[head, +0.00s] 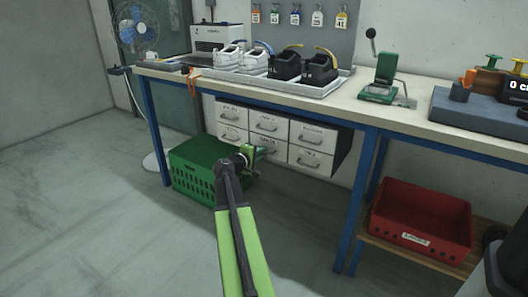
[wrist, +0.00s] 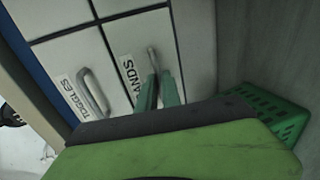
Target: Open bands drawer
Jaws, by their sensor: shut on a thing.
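The drawer cabinet (head: 343,152) hangs under the workbench, with white-fronted drawers in two rows. In the wrist view, the bands drawer (wrist: 122,42) has a label partly hidden by my gripper, with "ANDS" readable, and a metal handle. My gripper (wrist: 158,86) has its green fingers closed on that handle; only the handle's upper end shows. The drawer front looks about level with its neighbours. In the head view, my gripper (head: 262,150) is at the lower row, and my arm hides part of it. The toggles drawer (wrist: 88,68) is beside the bands drawer.
A green crate (head: 190,180) stands on the floor left of my gripper; it also shows in the wrist view (wrist: 285,120). A blue bench leg (head: 357,205) and a red bin (head: 420,220) are to the right. The floor in front is open.

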